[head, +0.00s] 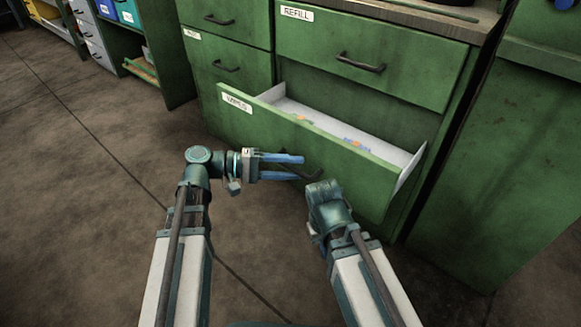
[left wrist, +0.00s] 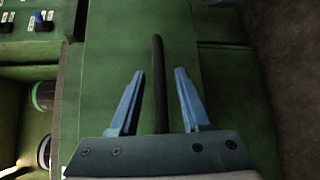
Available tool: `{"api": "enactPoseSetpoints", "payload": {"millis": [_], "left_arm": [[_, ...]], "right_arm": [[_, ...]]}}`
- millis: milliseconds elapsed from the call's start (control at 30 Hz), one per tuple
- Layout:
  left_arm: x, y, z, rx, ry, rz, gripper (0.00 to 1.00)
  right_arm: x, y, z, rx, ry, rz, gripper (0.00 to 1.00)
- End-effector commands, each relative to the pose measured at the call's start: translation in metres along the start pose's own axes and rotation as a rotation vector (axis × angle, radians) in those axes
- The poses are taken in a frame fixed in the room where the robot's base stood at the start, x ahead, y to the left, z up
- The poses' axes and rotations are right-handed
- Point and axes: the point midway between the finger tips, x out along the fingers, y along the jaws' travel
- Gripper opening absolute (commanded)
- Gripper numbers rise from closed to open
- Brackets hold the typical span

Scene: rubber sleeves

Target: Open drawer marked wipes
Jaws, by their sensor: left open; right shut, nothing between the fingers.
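The green drawer marked wipes (head: 340,157) stands pulled out of the cabinet, its pale inside showing. Its label (head: 237,103) is at the left end of the front. My left gripper (head: 301,165) is open at the drawer's dark bar handle (head: 312,174). In the left wrist view the handle (left wrist: 158,75) runs between the two blue fingers of my left gripper (left wrist: 156,100), with a gap on both sides. My right gripper (head: 325,190) is shut and empty, low in front of the drawer's right half; its fingertips are hard to make out.
Small blue and orange items (head: 357,145) lie in the drawer. The closed drawer marked refill (head: 370,50) is above it, with more closed drawers (head: 228,70) to the left. A shelf unit (head: 155,50) stands farther left. The floor (head: 80,200) at left is clear.

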Motion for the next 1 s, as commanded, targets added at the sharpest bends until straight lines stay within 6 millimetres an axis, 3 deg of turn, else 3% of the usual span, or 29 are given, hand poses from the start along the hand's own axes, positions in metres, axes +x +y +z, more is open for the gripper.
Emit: {"api": "enactPoseSetpoints", "payload": {"millis": [267, 700, 1000], "left_arm": [[-0.014, 0.001, -0.001, 0.000, 0.003, 0.001, 0.47], [-0.105, 0.001, -0.002, -0.001, 0.005, 0.001, 0.47], [-0.136, 0.000, -0.001, 0.000, 0.001, 0.000, 0.47]], "right_arm": [[-0.003, 0.000, 0.000, 0.000, 0.000, 0.000, 0.00], [-0.015, 0.002, 0.001, 0.000, -0.001, 0.000, 0.00], [-0.019, 0.002, 0.001, 0.000, -0.001, 0.000, 0.00]]}}
